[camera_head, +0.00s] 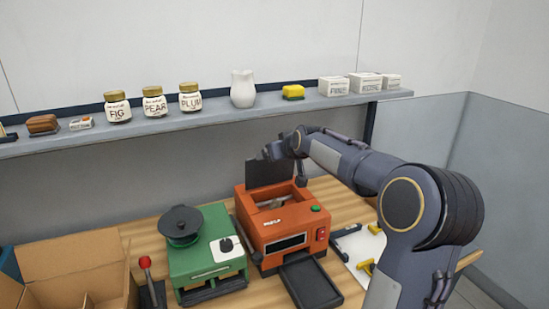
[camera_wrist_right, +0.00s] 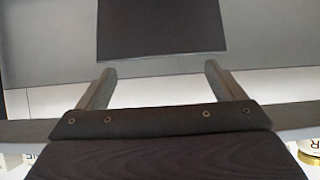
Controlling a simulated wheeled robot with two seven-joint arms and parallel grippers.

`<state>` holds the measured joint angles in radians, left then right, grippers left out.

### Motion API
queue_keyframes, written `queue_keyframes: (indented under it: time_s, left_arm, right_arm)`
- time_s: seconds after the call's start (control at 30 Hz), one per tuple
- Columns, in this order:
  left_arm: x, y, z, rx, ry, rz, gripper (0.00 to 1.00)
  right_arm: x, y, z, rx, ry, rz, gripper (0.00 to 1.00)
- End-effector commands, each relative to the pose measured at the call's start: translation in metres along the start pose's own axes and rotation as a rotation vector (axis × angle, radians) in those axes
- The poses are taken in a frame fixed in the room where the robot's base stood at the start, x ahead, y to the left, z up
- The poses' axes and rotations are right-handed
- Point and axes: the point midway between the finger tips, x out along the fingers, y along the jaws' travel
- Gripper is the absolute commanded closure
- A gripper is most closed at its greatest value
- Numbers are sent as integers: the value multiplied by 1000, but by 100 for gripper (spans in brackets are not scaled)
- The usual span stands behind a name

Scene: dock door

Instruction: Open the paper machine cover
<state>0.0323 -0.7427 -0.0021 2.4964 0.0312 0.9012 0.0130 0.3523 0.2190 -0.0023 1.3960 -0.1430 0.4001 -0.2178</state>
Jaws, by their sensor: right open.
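The paper machine (camera_head: 283,226) is an orange box on the wooden bench, with a green button, a red switch and a dark front tray. Its dark cover (camera_head: 268,174) stands roughly upright at the back, and the open top shows a recess inside. My right gripper (camera_head: 272,150) is at the top edge of the cover, its fingers hard to make out there. In the right wrist view the fingers (camera_wrist_right: 160,70) are spread with nothing between them. A dark panel (camera_wrist_right: 160,28), probably the cover, lies beyond the tips; contact cannot be told. My left gripper is out of view.
A green machine (camera_head: 208,253) with a black round top stands left of the paper machine. A cardboard box (camera_head: 75,262) and a red-knobbed lever (camera_head: 146,264) are further left. A shelf (camera_head: 220,112) with jars, a white jug (camera_head: 243,89) and small boxes runs behind.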

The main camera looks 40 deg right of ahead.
Motion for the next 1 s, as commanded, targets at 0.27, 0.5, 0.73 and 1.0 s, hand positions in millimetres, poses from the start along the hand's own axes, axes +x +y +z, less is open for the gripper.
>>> queue_keyframes:
  time_s: [0.27,0.5,0.73,1.0]
  left_arm:
    - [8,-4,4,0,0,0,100]
    - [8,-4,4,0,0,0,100]
    - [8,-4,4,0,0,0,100]
    - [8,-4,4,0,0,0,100]
  right_arm:
    - [-32,-1,1,-1,-1,-1,11]
    - [-35,0,1,-1,-2,-1,11]
    - [-35,0,1,-1,-2,-1,11]
    - [-59,-21,19,18,-40,-44,11]
